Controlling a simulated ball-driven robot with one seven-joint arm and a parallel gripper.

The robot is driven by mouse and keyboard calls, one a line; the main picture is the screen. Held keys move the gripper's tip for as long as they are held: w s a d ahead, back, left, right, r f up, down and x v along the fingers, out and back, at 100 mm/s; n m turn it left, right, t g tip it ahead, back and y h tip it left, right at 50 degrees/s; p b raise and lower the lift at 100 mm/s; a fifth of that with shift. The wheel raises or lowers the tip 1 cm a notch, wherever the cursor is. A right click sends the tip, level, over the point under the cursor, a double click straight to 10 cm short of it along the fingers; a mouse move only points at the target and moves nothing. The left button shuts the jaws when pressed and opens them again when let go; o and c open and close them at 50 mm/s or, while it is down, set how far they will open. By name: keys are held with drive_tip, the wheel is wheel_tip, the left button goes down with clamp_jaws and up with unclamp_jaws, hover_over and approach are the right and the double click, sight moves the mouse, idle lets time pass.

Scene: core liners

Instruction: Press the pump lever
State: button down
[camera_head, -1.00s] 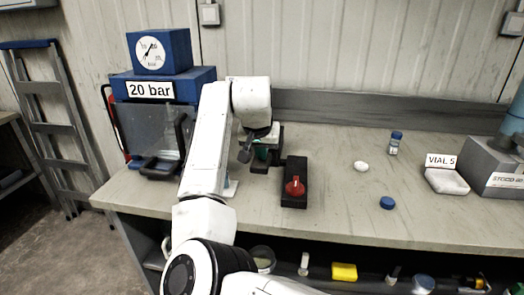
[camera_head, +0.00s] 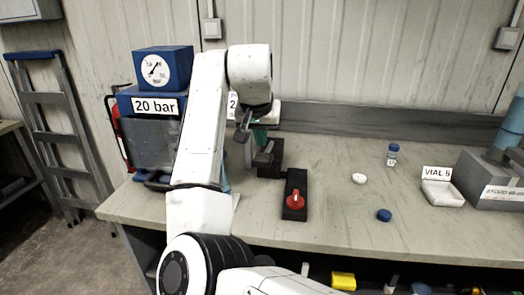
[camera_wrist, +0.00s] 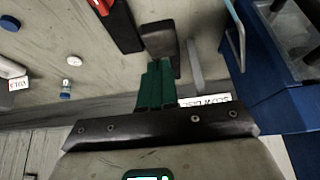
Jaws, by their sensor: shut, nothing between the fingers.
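The dark pump (camera_head: 270,171) stands on the bench, partly hidden behind my arm in the head view. A dark block-shaped pad (camera_wrist: 160,40), which looks like the pump lever's end, shows in the wrist view just beyond my fingertips. My gripper (camera_head: 260,139) has green fingers, shut and empty, just above the pump in the head view. The fingers (camera_wrist: 155,66) also show shut in the wrist view, pointing at the pad. I cannot tell whether they touch it. The blue gauge box (camera_head: 163,68) has a dial and stands over the "20 bar" sign (camera_head: 155,106).
A black block with a red knob (camera_head: 295,200) sits in front of the pump. A blue-framed press (camera_head: 150,145) stands at left. A white piece (camera_head: 359,178), blue cap (camera_head: 384,215), vial (camera_head: 393,155) and tray (camera_head: 442,193) lie right. The middle bench is mostly clear.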

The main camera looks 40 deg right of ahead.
drive_tip(key=shift+v, duration=1.25)
drive_tip(key=shift+d, duration=0.15)
idle(1.5)
